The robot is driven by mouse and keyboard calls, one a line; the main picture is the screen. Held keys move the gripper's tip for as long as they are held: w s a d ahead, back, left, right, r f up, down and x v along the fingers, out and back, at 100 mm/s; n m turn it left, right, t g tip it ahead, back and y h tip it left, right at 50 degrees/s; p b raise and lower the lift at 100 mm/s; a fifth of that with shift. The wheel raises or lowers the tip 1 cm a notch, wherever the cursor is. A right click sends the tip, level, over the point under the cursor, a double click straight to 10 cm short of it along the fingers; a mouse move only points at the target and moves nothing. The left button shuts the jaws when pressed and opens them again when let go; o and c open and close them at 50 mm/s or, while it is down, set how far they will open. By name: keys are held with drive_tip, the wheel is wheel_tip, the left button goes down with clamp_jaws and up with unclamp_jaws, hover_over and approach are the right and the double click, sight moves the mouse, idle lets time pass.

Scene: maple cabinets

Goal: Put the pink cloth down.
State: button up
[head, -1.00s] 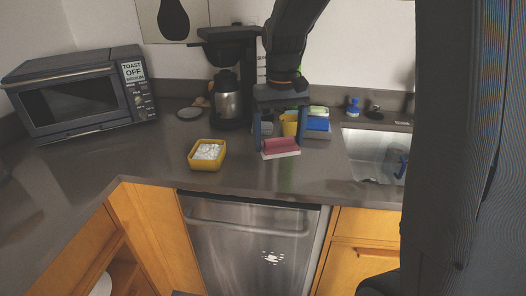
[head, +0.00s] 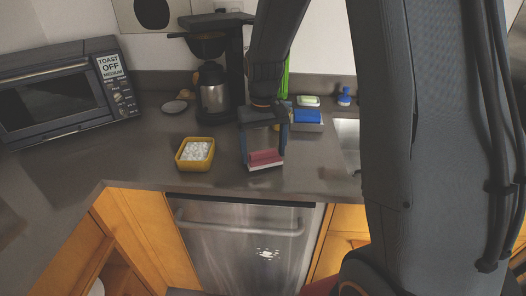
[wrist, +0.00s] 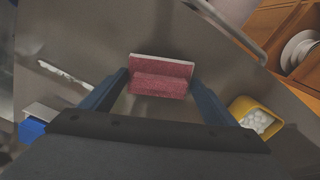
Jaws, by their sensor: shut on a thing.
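The pink cloth (head: 265,157) is a small folded piece with a pale white edge or layer along one side. It is between the two blue fingers of my gripper (head: 264,160), at or just above the dark grey counter near its front edge. I cannot tell whether it touches the counter. In the wrist view the cloth (wrist: 161,77) spans the gap between the fingertips of my gripper (wrist: 160,80), which is shut on it.
A yellow tub (head: 195,154) with white contents stands left of my gripper. A coffee maker (head: 214,90) and toaster oven (head: 62,92) stand behind and left. A blue sponge (head: 308,116) and the sink (head: 346,140) are at right. Bare counter lies around the cloth.

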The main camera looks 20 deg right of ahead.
sight(264, 152)
drive_tip(key=shift+f, duration=0.5)
drive_tip(key=shift+f, duration=0.15)
drive_tip(key=o, duration=1.1)
wheel_tip(264, 152, up, 12)
drive_tip(key=b, duration=0.3)
drive_tip(key=shift+t, duration=0.5)
drive_tip(key=s+f, duration=0.3)
drive_tip(key=s, duration=0.2)
drive_tip(key=s+f, duration=0.4)
drive_tip(key=s, duration=0.1)
drive_tip(key=s+f, duration=0.3)
drive_tip(key=s, duration=0.3)
drive_tip(key=shift+a+f, duration=0.1)
drive_tip(key=shift+f, duration=0.3)
